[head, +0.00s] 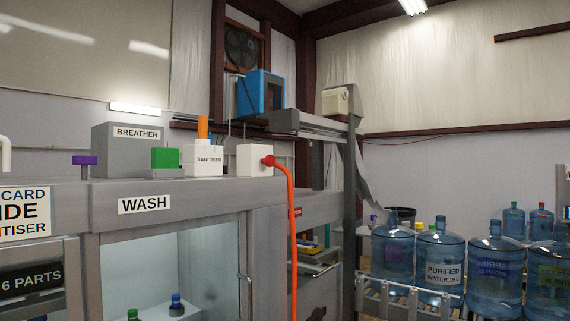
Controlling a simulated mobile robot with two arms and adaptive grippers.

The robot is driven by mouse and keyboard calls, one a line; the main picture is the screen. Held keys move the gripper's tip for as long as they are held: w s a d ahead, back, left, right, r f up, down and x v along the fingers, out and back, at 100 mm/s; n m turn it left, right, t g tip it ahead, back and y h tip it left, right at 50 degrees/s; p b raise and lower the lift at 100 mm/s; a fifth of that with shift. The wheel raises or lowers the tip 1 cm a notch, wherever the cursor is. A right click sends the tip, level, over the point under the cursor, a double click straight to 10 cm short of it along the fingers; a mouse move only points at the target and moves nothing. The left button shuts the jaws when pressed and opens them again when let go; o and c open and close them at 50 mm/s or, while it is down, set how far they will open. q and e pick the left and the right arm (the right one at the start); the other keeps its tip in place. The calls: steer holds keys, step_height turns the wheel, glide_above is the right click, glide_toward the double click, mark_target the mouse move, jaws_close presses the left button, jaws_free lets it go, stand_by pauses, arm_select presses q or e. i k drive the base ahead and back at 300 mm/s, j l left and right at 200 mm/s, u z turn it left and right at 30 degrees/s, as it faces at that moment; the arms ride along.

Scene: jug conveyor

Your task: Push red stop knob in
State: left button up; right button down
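I cannot make out a clear stop knob. A small red-orange round piece (268,161) sits on the front of a white box (253,160) on top of the wash machine. An orange hose (292,230) runs from it to the right and down; whether this piece is a knob or a hose fitting I cannot tell. A small red label or part (296,212) shows beside the hose, too small to read. Neither of my grippers is in view.
The wash cabinet (185,198) with a glass door (180,265) fills the left front. A breather box (128,152), green block (165,158) and sanitiser box (207,160) stand on it. Several blue water jugs (440,255) stand on a roller conveyor (400,298) at right.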

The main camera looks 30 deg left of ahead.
mark_target(270, 160)
steer(key=i+u, duration=0.25)
steer(key=i, duration=0.8)
steer(key=i+j, duration=0.35)
steer(key=j, duration=0.15)
steer(key=i+j, duration=0.35)
steer(key=j, duration=0.15)
